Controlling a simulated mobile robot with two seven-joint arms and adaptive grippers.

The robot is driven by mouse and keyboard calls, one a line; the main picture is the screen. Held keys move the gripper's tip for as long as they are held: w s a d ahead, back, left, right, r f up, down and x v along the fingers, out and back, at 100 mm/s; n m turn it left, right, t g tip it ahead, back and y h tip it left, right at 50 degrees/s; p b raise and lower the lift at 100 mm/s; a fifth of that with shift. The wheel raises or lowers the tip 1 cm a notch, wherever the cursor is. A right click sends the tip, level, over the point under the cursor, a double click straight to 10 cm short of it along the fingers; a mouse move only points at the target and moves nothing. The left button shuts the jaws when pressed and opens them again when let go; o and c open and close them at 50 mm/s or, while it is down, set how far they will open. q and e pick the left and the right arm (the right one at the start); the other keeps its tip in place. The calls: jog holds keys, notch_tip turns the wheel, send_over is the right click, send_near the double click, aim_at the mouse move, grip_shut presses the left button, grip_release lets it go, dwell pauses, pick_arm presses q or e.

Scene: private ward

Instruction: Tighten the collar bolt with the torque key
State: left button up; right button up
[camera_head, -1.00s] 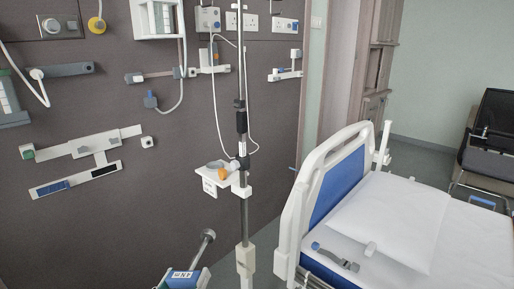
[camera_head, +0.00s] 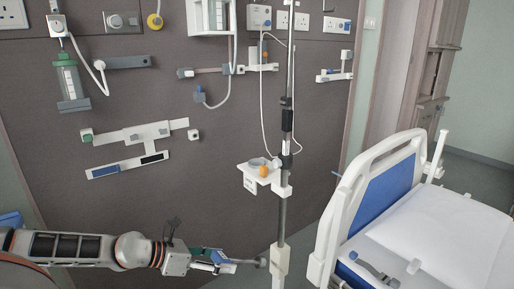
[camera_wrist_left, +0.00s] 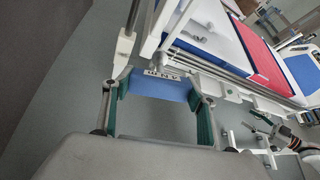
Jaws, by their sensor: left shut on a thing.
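My left gripper (camera_head: 212,262) is shut on the blue handle of the torque key (camera_head: 228,262), low and left of the pole. The key lies nearly level, its grey round head (camera_head: 262,262) close to the pole's lower white block (camera_head: 280,261); whether they touch I cannot tell. In the left wrist view, the labelled blue handle (camera_wrist_left: 160,86) sits between the green-sided fingers (camera_wrist_left: 158,100). Higher on the pole are a black and white collar (camera_head: 285,160) and a small white shelf with an orange knob (camera_head: 264,171). Which part is the collar bolt is unclear.
The upright pole (camera_head: 283,220) stands before a dark wall panel with rails and medical fittings. The bed (camera_head: 385,190) is close on its right. In the left wrist view, an arm-like part, probably mine, shows small at the lower right (camera_wrist_left: 285,137).

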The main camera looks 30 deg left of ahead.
pick_arm(q)
jog(key=w+a+r+g+y, duration=0.1)
jog(key=a+r+g, duration=0.1)
jog(key=a, duration=0.4)
jog(key=shift+w+a+m+g, duration=0.25)
jog(key=shift+a+m+g, duration=0.05)
jog(key=shift+a, duration=0.05)
jog(key=shift+w+a+r, duration=0.1)
jog(key=shift+w+r, duration=0.05)
